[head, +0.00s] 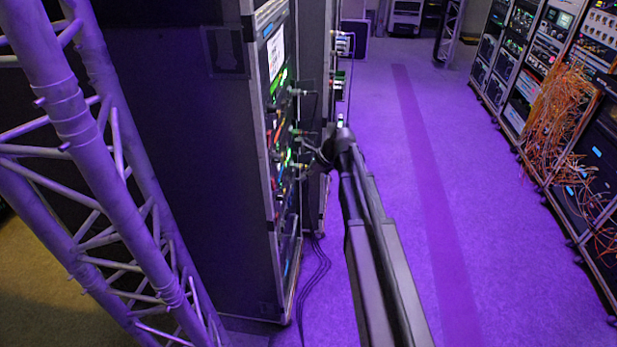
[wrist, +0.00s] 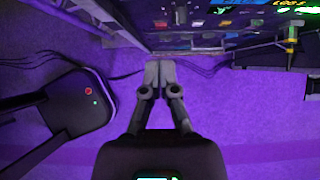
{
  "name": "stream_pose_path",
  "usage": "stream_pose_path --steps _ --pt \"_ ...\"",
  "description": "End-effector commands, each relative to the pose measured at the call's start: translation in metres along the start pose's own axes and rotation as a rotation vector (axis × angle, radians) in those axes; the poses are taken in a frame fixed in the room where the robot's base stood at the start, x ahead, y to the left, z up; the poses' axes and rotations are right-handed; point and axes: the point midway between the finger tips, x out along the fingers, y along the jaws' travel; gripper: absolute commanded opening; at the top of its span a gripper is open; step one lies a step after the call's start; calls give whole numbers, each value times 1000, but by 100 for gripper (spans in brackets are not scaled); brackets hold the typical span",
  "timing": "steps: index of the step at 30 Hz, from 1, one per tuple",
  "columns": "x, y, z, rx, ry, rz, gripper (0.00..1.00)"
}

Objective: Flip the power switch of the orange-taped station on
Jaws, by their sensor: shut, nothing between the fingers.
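My gripper (wrist: 158,72) is shut and empty in the wrist view, its two fingertips together just short of the rack's front. In the head view my arm reaches up to a tall dark flight-case rack (head: 188,150), and its end covers part of the rack's face. That face carries a lit screen, coloured lights and plugged connectors. In the wrist view the rack's panel (wrist: 205,38) spans the top, with small red, green and white parts. I cannot make out orange tape or tell which part is the power switch.
A truss tower (head: 85,130) stands at the left. Black cables (head: 318,280) hang to the floor by the rack. More racks with a tangle of orange cables (head: 560,125) line the right. The purple carpet (head: 490,240) between is clear.

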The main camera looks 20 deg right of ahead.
Motion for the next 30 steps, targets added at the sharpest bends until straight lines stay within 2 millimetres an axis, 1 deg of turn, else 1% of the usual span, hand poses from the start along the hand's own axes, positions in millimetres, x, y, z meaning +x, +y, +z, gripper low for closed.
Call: stream_pose_path --steps 1,18,21,24,30 --pt "9 0 -2 0 0 0 0" --pt "64 0 -2 0 0 0 0" --pt "71 -1 10 -2 0 0 0" --pt "78 -1 18 -1 0 0 0" --pt "86 0 27 0 0 0 0"
